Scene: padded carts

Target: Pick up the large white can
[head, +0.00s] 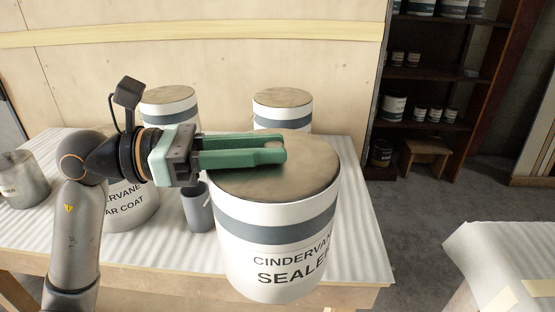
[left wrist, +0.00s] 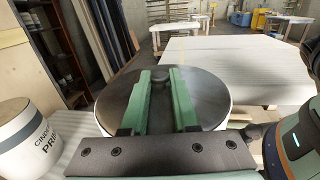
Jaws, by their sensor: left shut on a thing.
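The large white can (head: 275,235) has a grey band, the words "CINDERVANE SEALER" and a worn brown lid. It stands out large at the front of the table, and its lower edge covers part of the table's front edge. My left gripper (head: 285,149) reaches in from the left, with its green fingers lying over the lid. In the left wrist view the fingers (left wrist: 162,82) are on either side of a small dark knob at the middle of the lid (left wrist: 207,98). The gripper is shut on the can there. I cannot tell whether its base touches the table. My right gripper is not in view.
Two white cans stand behind, at the left (head: 170,107) and middle (head: 283,108). A clear coat can (head: 130,205), a grey cup (head: 198,212) and a metal pail (head: 22,180) share the table (head: 352,235). Another white table (head: 505,262) stands at right, across a floor gap.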

